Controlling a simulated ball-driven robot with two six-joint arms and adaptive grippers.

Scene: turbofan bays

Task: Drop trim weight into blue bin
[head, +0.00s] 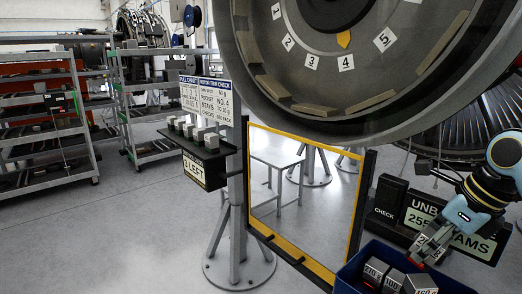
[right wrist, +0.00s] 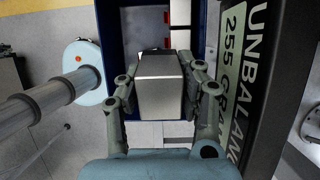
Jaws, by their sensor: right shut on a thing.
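My right gripper (head: 424,257) comes in from the right in the head view, low over the blue bin (head: 350,271). It is shut on a grey metal trim weight (head: 436,238), partly hidden by the fingers. In the right wrist view the weight (right wrist: 160,90) sits between the two fingers of the gripper (right wrist: 163,82), with the blue bin (right wrist: 108,40) behind and around it. The weight seems to be held above the bin, but its height over the floor of the bin is unclear. My left gripper is not in view.
Several marked weights (head: 420,283) show at the bin. A black unbalance display (head: 481,245) reading 255 grams stands right beside the arm. A yellow-edged framed panel (head: 300,258) is left of the bin. A shelf of grey blocks (head: 205,140) stands farther left. The fan disc (head: 340,85) hangs above.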

